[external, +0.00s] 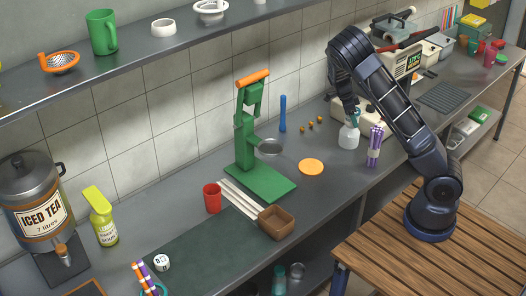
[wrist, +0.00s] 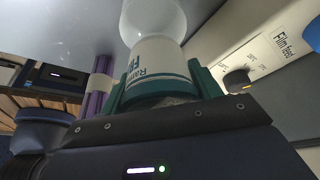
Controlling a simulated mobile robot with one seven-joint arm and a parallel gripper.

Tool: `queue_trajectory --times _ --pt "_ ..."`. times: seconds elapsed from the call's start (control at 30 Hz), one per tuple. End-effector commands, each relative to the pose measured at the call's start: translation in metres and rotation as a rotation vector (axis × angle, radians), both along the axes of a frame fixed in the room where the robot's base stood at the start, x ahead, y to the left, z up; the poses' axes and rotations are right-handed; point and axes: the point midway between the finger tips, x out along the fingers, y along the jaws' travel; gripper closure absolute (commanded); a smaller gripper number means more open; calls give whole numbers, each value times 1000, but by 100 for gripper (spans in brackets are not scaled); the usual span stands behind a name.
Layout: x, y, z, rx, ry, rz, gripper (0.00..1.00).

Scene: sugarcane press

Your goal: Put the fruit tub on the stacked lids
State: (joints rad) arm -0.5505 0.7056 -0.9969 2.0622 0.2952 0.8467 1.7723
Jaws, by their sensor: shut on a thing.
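My gripper (external: 353,117) is over the counter in front of the cream machine, its teal fingers closed on the sides of a white labelled tub (wrist: 160,62), which I take as the fruit tub. In the wrist view the fingertips (wrist: 161,84) flank its printed band. A whitish rounded part (wrist: 152,17) lies beyond the band; I cannot tell whether it belongs to the tub. In the external view the white shape (external: 348,138) is wider below, at or just above the counter. A flat orange disc (external: 311,167) lies to its left; I cannot make out separate stacked lids.
A purple bundle (external: 374,146) stands close right of the held tub. The cream film machine (external: 402,92) is behind. Small orange balls (external: 309,124) and a blue upright stick (external: 283,114) are left. The green press (external: 246,140) stands farther left. Counter around the orange disc is clear.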

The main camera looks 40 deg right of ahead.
Motion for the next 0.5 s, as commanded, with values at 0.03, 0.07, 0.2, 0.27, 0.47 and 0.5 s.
queue_trajectory --times 0.03,0.07,0.2,0.27,0.47,0.5 --pt "0 0 -1 0 0 0 66" --pt "0 0 -2 0 0 0 66" --pt "0 0 -2 0 0 0 15" --pt "0 0 -2 0 0 0 15" --pt "0 0 -1 0 0 0 15" --pt "0 0 0 0 0 0 15"
